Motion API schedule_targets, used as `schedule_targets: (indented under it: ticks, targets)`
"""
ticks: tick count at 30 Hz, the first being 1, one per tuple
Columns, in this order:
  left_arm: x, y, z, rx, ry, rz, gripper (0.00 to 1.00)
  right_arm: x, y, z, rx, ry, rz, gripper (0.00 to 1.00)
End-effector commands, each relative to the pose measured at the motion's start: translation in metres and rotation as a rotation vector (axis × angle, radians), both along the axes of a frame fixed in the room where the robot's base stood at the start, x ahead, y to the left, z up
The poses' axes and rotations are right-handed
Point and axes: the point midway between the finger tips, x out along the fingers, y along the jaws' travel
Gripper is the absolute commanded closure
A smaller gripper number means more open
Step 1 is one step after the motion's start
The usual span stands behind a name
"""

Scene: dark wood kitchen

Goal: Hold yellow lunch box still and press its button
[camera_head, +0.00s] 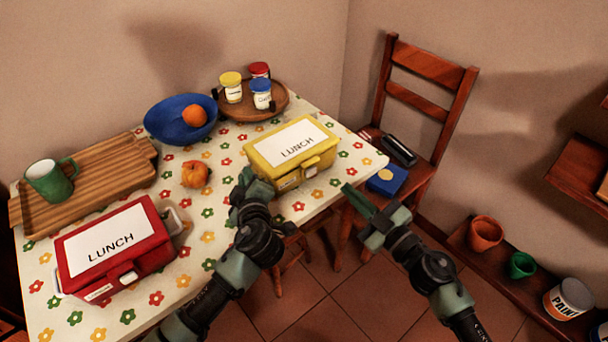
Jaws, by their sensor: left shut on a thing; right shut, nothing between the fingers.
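The yellow lunch box (268,151) has a white "LUNCH" label on its lid and stands on the table near its front right edge, lid closed. A small yellow latch with the button (311,168) is on its front face, towards the right. My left gripper (246,178) is at the box's left front corner, shut on the box; its fingers partly hide the contact. My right gripper (352,193) is shut and empty, to the right of and below the latch, apart from the box.
A red lunch box (152,219) stands at the front left of the flowered tablecloth (205,252). An orange fruit (194,174), blue bowl (160,122) and round tray (237,112) with jars lie behind. A wooden chair (437,66) with a blue box (386,181) is at right.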

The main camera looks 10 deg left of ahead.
Motion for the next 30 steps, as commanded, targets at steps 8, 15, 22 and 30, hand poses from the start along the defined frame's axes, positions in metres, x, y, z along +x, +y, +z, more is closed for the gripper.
schedule_targets:
  ticks: [8, 15, 22, 30]
  targets:
    - [-0.002, -0.001, -0.006, 0.001, 0.012, -0.002, 1.0, 0.023, -0.051, 0.042, 0.475, 0.256, -0.193, 1.0]
    - [-0.002, -0.001, -0.006, 0.001, 0.012, -0.002, 1.0, 0.026, -0.08, 0.039, 0.874, 0.6, -0.303, 1.0]
    - [-0.002, -0.001, -0.006, 0.0, 0.012, -0.001, 1.0, 0.006, -0.071, 0.024, 1.17, 1.01, -0.321, 1.0]
    - [-0.002, -0.001, -0.006, 0.0, 0.012, -0.001, 1.0, -0.036, -0.035, 0.021, 1.336, 1.431, -0.256, 1.0]
